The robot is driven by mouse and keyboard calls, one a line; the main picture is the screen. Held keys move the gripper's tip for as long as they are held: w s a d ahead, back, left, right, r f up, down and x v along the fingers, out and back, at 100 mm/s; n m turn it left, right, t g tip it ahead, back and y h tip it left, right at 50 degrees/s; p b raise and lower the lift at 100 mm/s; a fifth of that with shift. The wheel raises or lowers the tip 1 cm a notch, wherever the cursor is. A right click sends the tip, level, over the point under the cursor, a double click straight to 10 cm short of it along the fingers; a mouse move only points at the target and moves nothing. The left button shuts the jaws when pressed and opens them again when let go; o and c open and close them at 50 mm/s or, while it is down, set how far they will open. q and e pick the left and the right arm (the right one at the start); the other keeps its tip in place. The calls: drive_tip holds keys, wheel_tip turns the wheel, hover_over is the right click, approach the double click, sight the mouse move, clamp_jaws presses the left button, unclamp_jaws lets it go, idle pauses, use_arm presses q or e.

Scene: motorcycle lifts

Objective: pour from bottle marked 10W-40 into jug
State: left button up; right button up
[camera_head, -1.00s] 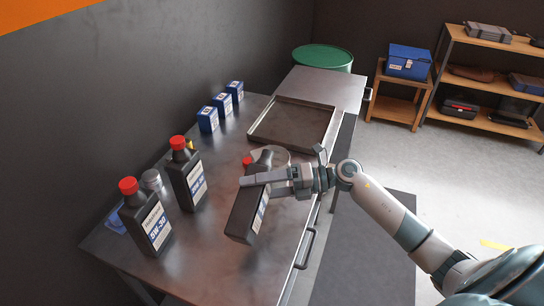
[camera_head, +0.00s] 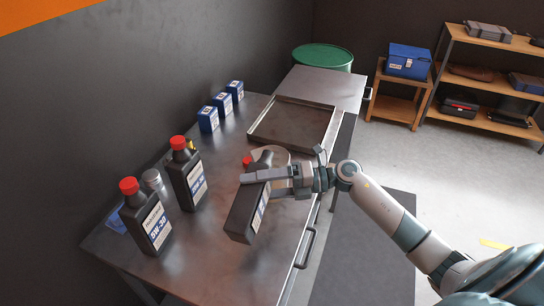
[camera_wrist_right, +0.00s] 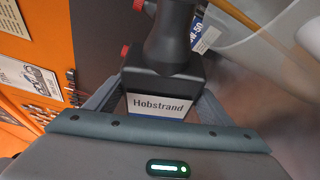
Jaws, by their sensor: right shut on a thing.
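My right gripper (camera_head: 256,180) is shut on a black bottle (camera_head: 244,217) with a white and blue label. The bottle is tilted, its base toward the front of the bench and its neck toward the clear jug (camera_head: 284,158). The jug is partly hidden behind the bottle and gripper. In the right wrist view the bottle (camera_wrist_right: 162,82) shows "Hobstrand" on its label; its grade cannot be read. The clear jug (camera_wrist_right: 275,40) is at upper right there. I cannot see any liquid flowing. My left gripper is not in view.
Two upright black bottles with red caps, a front one (camera_head: 147,220) and a middle one (camera_head: 186,178), stand at left. Several blue boxes (camera_head: 208,119) line the wall side. A shallow metal tray (camera_head: 262,138) lies behind the jug. A red cap-like piece (camera_head: 247,160) shows beside the held bottle's neck.

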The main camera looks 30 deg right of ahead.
drive_tip(key=shift+w+d+r+m+y+p, duration=0.2)
drive_tip(key=shift+r+m, duration=0.1)
drive_tip(key=shift+r, duration=0.1)
drive_tip(key=shift+w+d+r+m+y+p, duration=0.1)
drive_tip(key=shift+w+d+r+m, duration=0.05)
drive_tip(key=shift+r+m, duration=0.2)
idle(4.0)
drive_tip(key=shift+s+a+f+n+b, duration=0.2)
drive_tip(key=shift+f+n+b, duration=0.05)
drive_tip(key=shift+f+n, duration=0.15)
drive_tip(key=shift+s+a+f+n+b, duration=0.2)
drive_tip(key=shift+f+n, duration=0.05)
drive_tip(key=shift+f, duration=0.15)
drive_tip(key=shift+f+n+h, duration=0.15)
drive_tip(key=shift+n+h, duration=0.25)
drive_tip(key=shift+h, duration=0.1)
drive_tip(key=shift+w+d+n+h+b, duration=0.15)
drive_tip(key=shift+n+h+b, duration=0.2)
drive_tip(key=shift+n, duration=0.15)
drive_tip(key=shift+w+r+n+p, duration=0.1)
drive_tip(key=shift+r+n+p, duration=0.3)
drive_tip(key=shift+r, duration=0.3)
drive_tip(key=shift+d+f, duration=0.1)
drive_tip(key=shift+f, duration=0.05)
